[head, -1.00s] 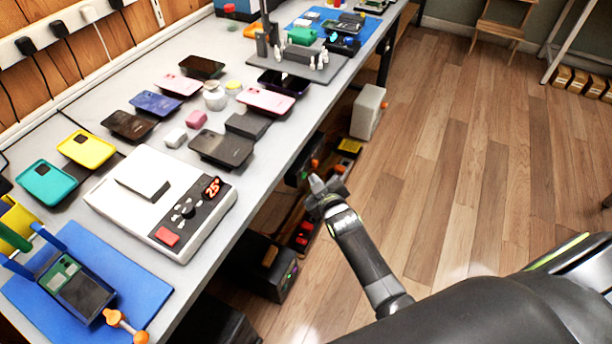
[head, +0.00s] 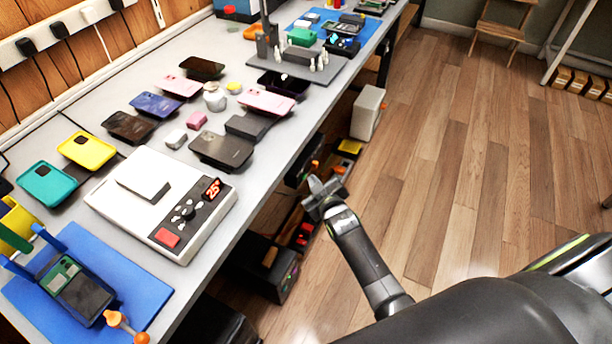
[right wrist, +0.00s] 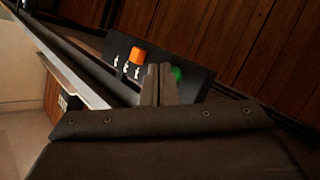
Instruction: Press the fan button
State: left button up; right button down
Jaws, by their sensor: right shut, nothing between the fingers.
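My right gripper (head: 316,184) is in the head view, beside and below the bench's front edge, over the floor side. It is shut and empty. In the right wrist view its closed fingers (right wrist: 159,84) point at a black panel (right wrist: 197,86). The panel carries an orange button (right wrist: 137,55), a green button (right wrist: 176,73) partly behind the fingers, and small white switches (right wrist: 126,66). The fingertips overlap the panel between the two buttons; I cannot tell whether they touch it. No readable label shows which is the fan button. My left gripper is not in view.
The bench (head: 262,178) holds several phones, a white heating unit (head: 135,205) with a red button and a "25°" display, and blue mats (head: 143,283). Black boxes (head: 258,268) stand under the bench.

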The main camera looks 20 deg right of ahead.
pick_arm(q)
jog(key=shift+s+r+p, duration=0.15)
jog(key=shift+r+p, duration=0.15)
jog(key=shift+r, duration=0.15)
pick_arm(e)
jog(key=shift+s+d, duration=0.4)
jog(key=shift+s, duration=0.05)
pick_arm(q)
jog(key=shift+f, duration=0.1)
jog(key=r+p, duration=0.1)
jog(key=p, duration=0.1)
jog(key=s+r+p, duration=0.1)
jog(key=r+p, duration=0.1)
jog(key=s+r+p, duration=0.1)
jog(key=p, duration=0.1)
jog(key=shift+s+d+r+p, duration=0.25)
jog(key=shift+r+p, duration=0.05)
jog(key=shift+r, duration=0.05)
pick_arm(e)
jog(key=s+d, duration=0.4)
jog(key=shift+s, duration=0.25)
